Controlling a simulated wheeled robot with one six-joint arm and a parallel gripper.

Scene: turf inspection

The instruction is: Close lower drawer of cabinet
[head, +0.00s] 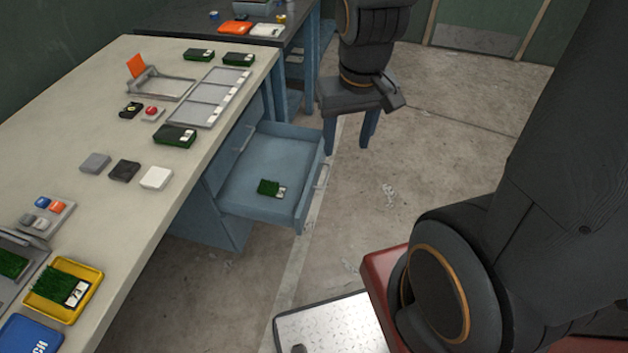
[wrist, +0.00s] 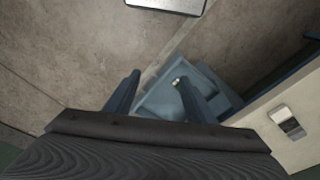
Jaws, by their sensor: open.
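A blue cabinet (head: 218,215) stands under the pale bench. One of its drawers (head: 255,205) is pulled well out over the floor, with a pale handle (head: 321,176) on its front. A small green turf sample with a white label (head: 268,187) lies inside the drawer. My gripper (head: 349,145) is open and empty, pointing down beside the drawer's far front corner, apart from the handle as far as I can see. In the wrist view my gripper (wrist: 157,76) has its two blue fingers spread, with part of the blue drawer (wrist: 160,103) showing between and beyond them.
The bench top (head: 125,215) carries turf samples, a grey tray (head: 210,98), small blocks and a yellow tray (head: 90,272). A dark table (head: 268,30) stands behind. The concrete floor (head: 430,150) right of the drawer is clear up to my base.

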